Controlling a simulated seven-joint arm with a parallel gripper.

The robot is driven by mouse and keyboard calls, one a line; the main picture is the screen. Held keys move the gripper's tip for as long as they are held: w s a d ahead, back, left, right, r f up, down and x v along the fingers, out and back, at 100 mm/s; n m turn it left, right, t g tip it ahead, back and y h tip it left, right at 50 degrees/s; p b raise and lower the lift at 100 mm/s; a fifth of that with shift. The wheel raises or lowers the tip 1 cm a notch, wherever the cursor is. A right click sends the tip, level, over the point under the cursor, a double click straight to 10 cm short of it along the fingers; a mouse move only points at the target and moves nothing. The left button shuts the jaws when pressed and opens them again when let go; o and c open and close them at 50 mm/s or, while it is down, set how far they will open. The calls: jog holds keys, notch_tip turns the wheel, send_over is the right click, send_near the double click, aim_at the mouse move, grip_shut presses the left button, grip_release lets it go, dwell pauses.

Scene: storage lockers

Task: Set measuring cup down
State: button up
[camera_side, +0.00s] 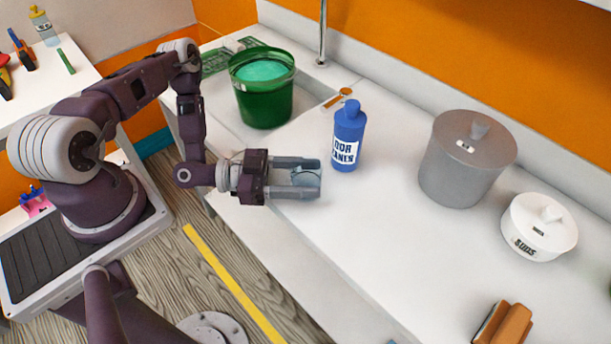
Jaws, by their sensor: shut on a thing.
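My gripper (318,178) reaches from the left over the front part of the white counter (390,235). Its two fingers are shut on a small, clear bluish measuring cup (304,179). The fingers hide part of the cup. I cannot tell whether the cup touches the counter or hangs just above it.
A blue floor cleaner bottle (347,138) stands just right of my gripper. Behind are a green bucket (264,100) and a small orange-handled item (340,97). The counter's front middle is clear.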

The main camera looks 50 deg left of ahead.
jog(key=o, duration=1.4)
jog(key=shift+f, duration=0.1)
jog(key=v, duration=1.2)
